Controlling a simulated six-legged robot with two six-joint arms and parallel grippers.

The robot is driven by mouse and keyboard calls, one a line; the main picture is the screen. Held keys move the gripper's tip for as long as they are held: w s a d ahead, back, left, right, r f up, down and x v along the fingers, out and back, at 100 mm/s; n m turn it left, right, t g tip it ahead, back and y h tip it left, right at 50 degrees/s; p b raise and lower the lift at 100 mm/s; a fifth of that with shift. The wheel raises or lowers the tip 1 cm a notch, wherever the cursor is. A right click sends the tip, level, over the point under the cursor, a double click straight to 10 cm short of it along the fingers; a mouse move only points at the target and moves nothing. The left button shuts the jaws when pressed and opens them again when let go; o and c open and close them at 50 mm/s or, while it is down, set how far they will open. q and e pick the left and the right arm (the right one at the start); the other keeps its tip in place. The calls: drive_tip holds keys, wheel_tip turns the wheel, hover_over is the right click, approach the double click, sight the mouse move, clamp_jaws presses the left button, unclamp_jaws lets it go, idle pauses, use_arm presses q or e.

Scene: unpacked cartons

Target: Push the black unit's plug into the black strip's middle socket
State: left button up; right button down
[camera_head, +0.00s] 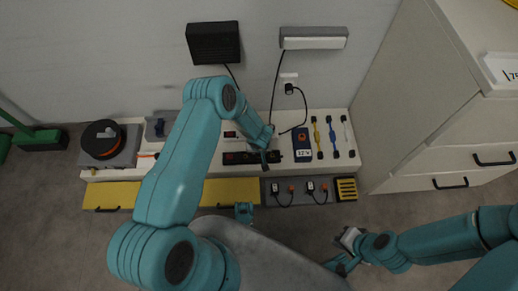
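The black unit (213,42) is mounted on the wall at the upper left. Its cable runs down behind my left arm, and I cannot make out its plug. The black strip (240,158) lies on the white bench top, with a red switch at its left end. My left forearm and gripper partly cover it, and its middle socket is not clear. My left gripper (266,156) points down over the right part of the strip; its finger opening and any contact are too small to tell. My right gripper (343,258) is low on the right, away from the bench, its finger opening unclear.
A white unit (313,43) hangs on the wall, with a cable below. Another black plug (289,89) is by a wall plate. A white strip (230,135) lies behind the black one. A blue meter (302,145) and several coloured cables are right. A white cabinet (410,90) bounds the right.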

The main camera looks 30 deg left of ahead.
use_arm(q)
drive_tip(key=shift+f+b, duration=0.55)
drive_tip(key=shift+f, duration=0.1)
idle(1.1)
drive_tip(key=o, duration=1.2)
drive_tip(key=p+v, duration=0.7)
drive_tip(key=v, duration=0.9)
drive_tip(key=shift+r, duration=0.2)
drive_tip(key=shift+w, duration=0.1)
